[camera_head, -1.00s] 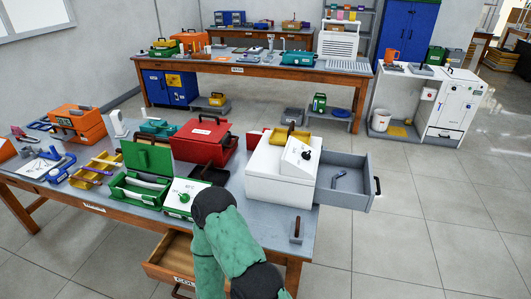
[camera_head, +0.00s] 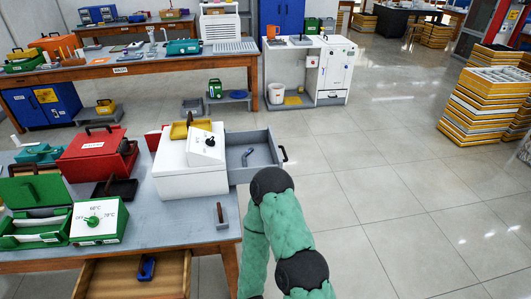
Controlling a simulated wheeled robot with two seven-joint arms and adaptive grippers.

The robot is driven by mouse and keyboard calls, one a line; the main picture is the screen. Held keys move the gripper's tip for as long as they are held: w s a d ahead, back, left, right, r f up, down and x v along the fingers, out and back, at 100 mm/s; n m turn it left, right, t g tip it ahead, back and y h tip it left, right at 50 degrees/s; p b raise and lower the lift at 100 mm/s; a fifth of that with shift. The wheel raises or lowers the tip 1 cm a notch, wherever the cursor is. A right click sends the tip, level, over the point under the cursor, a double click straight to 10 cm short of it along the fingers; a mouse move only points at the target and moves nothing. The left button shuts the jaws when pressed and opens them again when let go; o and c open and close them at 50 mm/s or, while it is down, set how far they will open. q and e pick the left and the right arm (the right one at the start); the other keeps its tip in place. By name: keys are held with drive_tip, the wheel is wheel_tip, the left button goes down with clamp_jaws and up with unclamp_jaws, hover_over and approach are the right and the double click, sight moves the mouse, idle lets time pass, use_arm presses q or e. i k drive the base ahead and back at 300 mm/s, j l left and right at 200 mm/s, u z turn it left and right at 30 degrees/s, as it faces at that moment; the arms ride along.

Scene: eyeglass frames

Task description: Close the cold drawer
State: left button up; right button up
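A grey drawer (camera_head: 262,157) stands pulled out from the right side of a white box (camera_head: 190,178) on the near table. It has a dark handle (camera_head: 284,154) at its right end and a small blue-grey item (camera_head: 248,154) inside. A wooden drawer (camera_head: 110,278) under the table's front edge is also open, with a blue item (camera_head: 147,267) inside. I cannot read a cold label on either. One green arm of mine with black joints rises from the bottom, just in front of the grey drawer. Neither gripper shows.
Right of the table is open tiled floor (camera_head: 380,170). Stacked yellow-edged crates (camera_head: 485,110) stand farther right.

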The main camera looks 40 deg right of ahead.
sight(112, 277)
drive_tip(key=i+l+z, duration=0.1)
drive_tip(key=l, duration=0.3)
drive_tip(key=i+l, duration=0.1)
drive_tip(key=l, duration=0.3)
drive_tip(key=l+z, duration=0.15)
drive_tip(key=l, duration=0.25)
drive_tip(key=i+l+z, duration=0.1)
drive_tip(key=l, duration=0.25)
drive_tip(key=i+l, duration=0.2)
drive_tip(key=l, duration=0.15)
drive_tip(key=z, duration=0.05)
